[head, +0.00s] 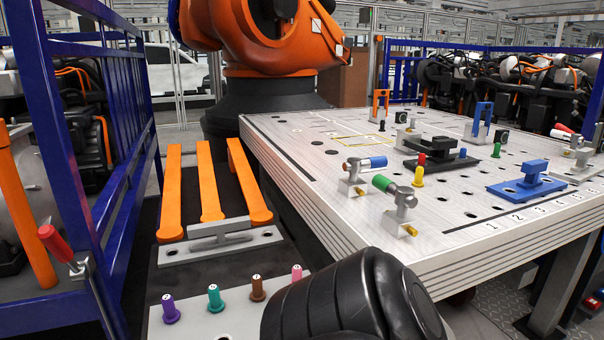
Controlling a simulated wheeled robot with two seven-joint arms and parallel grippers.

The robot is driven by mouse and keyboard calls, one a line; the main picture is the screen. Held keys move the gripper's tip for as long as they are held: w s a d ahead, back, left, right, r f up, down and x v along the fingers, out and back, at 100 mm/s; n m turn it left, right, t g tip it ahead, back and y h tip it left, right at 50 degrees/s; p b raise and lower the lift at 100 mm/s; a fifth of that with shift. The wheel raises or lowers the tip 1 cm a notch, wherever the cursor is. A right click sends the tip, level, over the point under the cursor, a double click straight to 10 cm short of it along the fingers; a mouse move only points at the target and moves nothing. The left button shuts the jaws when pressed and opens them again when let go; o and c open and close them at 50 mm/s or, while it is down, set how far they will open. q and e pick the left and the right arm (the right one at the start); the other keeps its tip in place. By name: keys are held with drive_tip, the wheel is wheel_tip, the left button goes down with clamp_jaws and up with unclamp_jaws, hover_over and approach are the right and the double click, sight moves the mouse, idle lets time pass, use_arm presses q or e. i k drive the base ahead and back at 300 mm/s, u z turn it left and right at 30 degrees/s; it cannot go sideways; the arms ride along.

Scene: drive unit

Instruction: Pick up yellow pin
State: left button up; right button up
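Neither of my grippers is in view.
Purple (170,310), teal (215,299), brown and pink pins stand lower left.

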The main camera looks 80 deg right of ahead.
sight(418, 182)
drive_tip(key=z, duration=2.75)
